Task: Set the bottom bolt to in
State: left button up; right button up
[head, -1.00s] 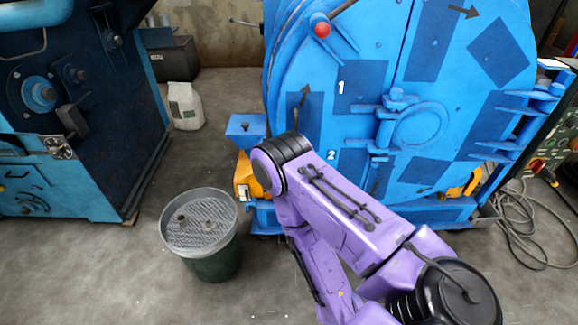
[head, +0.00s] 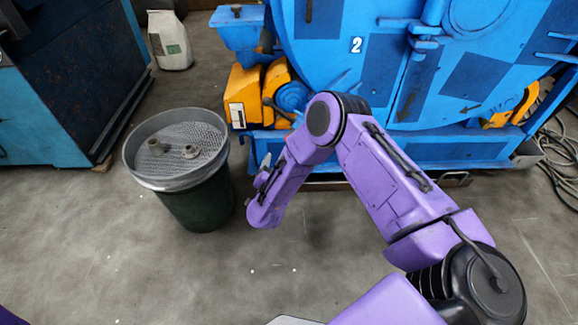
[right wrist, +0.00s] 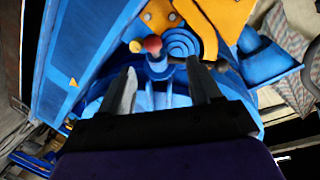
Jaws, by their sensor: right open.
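The blue drum blaster (head: 450,100) fills the back, with the number 2 (head: 356,45) on its door. I cannot pick out the bottom bolt for certain in the head view. In the right wrist view, a red knob (right wrist: 152,44) and a smaller yellow knob (right wrist: 135,47) show beyond my fingertips, in front of round blue rings. My right gripper (right wrist: 163,84) is open, with nothing between its fingers. In the head view it is partly hidden at the end of my purple forearm, left of the elbow and in front of the blaster. My left gripper is out of view.
A dark bin with a grey mesh top (head: 178,150) stands close left of my right forearm. An orange unit (head: 250,95) sits at the blaster's lower left. Cables (head: 558,160) lie on the floor at right. The floor in front is clear.

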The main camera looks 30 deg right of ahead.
aim_at(289, 137)
jog(key=w+d+m+h+b, duration=0.1)
jog(key=w+d+b, duration=0.2)
jog(key=w+d+f+m+g+h+b, duration=0.1)
jog(key=w+d+m+b, duration=0.1)
jog(key=w+d+b, duration=0.1)
jog(key=w+d+f+m+h+b, duration=0.1)
jog(key=w+d+b, duration=0.3)
jog(key=d+b, duration=0.1)
jog(key=shift+f+h, duration=0.15)
jog(key=shift+h, duration=0.25)
jog(key=shift+w+d+r, duration=0.15)
jog(key=shift+d+r, duration=0.05)
jog(key=shift+d, duration=0.05)
grip_shut()
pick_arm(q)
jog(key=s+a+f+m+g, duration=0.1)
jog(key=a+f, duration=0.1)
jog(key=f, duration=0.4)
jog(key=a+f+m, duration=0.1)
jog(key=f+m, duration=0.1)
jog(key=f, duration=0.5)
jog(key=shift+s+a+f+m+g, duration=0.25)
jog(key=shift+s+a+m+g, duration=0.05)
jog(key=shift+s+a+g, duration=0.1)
